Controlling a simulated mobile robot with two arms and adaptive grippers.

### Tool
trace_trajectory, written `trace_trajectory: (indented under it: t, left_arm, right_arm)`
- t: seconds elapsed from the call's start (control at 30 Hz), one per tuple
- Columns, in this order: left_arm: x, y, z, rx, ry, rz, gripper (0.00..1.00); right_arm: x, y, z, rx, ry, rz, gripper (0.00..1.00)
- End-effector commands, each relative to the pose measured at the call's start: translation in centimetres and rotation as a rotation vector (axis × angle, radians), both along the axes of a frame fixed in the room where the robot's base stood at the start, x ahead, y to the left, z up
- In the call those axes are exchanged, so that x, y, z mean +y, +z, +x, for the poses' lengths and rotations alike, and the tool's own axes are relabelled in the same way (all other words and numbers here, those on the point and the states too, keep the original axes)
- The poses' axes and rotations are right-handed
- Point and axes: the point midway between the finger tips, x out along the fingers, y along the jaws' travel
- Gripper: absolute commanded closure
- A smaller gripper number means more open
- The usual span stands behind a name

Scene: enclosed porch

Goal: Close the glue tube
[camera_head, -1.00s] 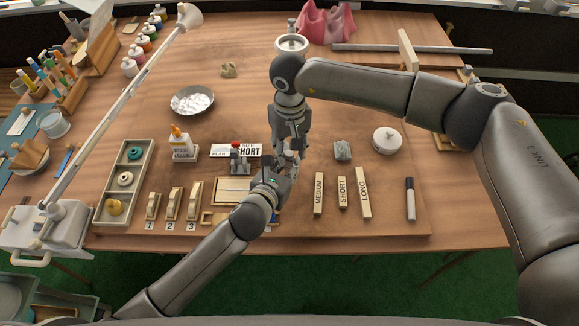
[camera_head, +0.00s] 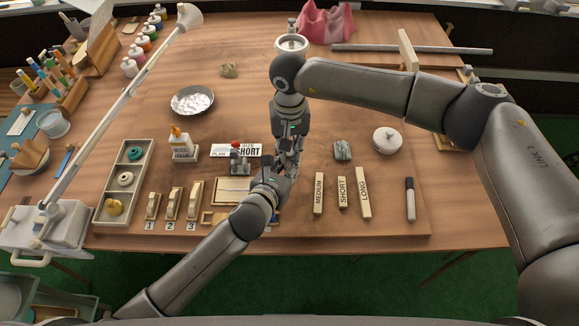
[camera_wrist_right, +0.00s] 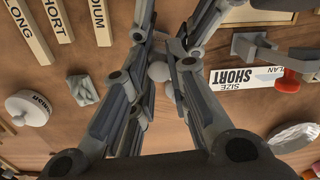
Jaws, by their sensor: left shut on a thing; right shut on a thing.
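My right gripper (camera_head: 286,166) points down from above, and my left gripper (camera_head: 284,176) reaches up to it from the lower left. Their fingers meet above the board, just right of the red-knobbed stand. In the right wrist view, small pale rounded pieces (camera_wrist_right: 159,71) show among the crossing fingers of my right gripper (camera_wrist_right: 160,82) and the left one. They look like parts of the glue tube and its cap, which are mostly hidden by the fingers. I cannot tell whether tube and cap touch. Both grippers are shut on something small.
A white glue bottle with an orange tip (camera_head: 180,143) stands left on the board. The red-knobbed stand (camera_head: 238,160) and a SIZE SHORT sign (camera_head: 248,150) are close left of the grippers. Labelled wooden blocks (camera_head: 342,192), a grey lump (camera_head: 342,150) and a round white lid (camera_head: 387,141) lie right.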

Motion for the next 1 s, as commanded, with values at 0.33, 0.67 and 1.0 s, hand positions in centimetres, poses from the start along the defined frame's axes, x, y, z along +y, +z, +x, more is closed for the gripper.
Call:
trace_trajectory:
  t: [0.33,0.67,1.0]
  left_arm:
    - [0.0,0.0,0.0,0.0,0.0,0.0,1.0]
    - [0.0,0.0,0.0,0.0,-0.001,0.0,1.0]
    - [0.0,0.0,0.0,0.0,0.0,0.0,1.0]
  right_arm:
    - [0.0,0.0,0.0,0.0,0.002,0.0,0.62]
    - [0.0,0.9,0.1,-0.002,0.003,0.001,0.62]
    - [0.0,4.5,0.0,0.0,0.004,0.0,0.62]
